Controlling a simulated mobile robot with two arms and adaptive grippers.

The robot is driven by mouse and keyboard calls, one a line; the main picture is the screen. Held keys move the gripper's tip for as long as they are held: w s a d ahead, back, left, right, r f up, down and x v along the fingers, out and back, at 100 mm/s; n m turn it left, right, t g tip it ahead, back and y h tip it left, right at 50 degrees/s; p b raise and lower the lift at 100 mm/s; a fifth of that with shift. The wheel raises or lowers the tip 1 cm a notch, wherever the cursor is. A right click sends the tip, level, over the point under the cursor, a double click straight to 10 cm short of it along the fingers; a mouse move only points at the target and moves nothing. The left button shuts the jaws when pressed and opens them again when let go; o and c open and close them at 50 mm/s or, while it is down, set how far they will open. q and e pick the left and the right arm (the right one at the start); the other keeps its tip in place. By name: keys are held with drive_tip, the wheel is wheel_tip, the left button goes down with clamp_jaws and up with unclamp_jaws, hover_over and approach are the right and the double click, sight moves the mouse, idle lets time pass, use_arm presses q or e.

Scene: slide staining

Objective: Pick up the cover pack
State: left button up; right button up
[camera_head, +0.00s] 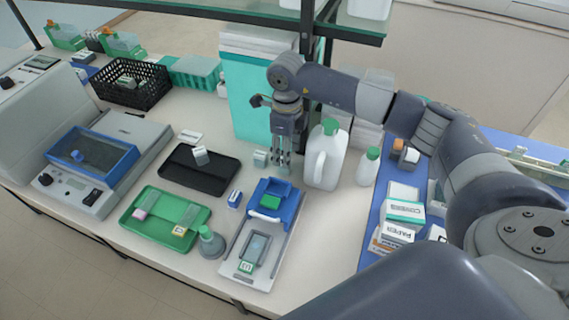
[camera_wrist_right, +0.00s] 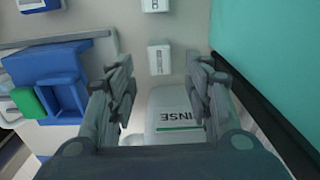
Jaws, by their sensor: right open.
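A small white box, which looks like the cover pack (camera_head: 261,158), stands on the bench left of my right gripper (camera_head: 283,166). In the right wrist view the box (camera_wrist_right: 159,57) lies just beyond the fingertips, roughly centred between them. Its printed label is too small to read. My right gripper (camera_wrist_right: 162,80) is open and empty, pointing down, with its fingers on either side of a gap. My left gripper is not in view.
A white rinse bottle (camera_head: 326,158) stands close right of the gripper. A tall teal box (camera_head: 246,100) is behind, and a blue-topped device (camera_head: 273,203) is in front. A black tray (camera_head: 222,172) with a small white box is to the left.

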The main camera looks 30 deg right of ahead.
drive_tip(key=shift+f+p, duration=0.35)
drive_tip(key=shift+f, duration=0.05)
wheel_tip(320, 180, down, 3)
drive_tip(key=shift+s+f+p, duration=0.1)
drive_tip(key=shift+s+p, duration=0.05)
drive_tip(key=shift+p, duration=0.7)
drive_tip(key=shift+f, duration=0.6)
clamp_jaws()
